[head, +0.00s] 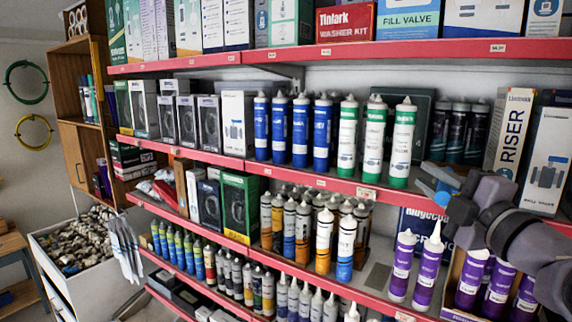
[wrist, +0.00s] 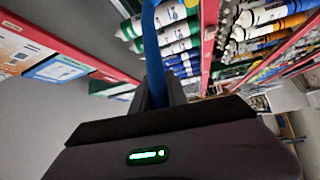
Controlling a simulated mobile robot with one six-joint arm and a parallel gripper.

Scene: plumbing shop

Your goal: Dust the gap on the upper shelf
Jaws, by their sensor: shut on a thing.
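My gripper (head: 458,203) is at the right of the head view, in front of the shelf with the caulking tubes. It is shut on a blue item (head: 440,173). In the wrist view the blue item (wrist: 153,50) is a narrow strip rising from between the dark fingers; its far end is out of frame. The upper tube shelf (head: 340,185) has a red front edge. Its gap lies between the green-and-white tubes (head: 403,140) and the white RISER box (head: 508,130), partly hidden by my gripper. I cannot tell whether the blue item touches the shelf.
Dark bottles (head: 462,130) stand at the back of the gap. Blue tubes (head: 300,130) stand left of the green ones. Boxes fill the shelf above (head: 345,22). Purple tubes (head: 427,262) stand on the shelf below, near my arm. A bin of fittings (head: 75,240) is at left.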

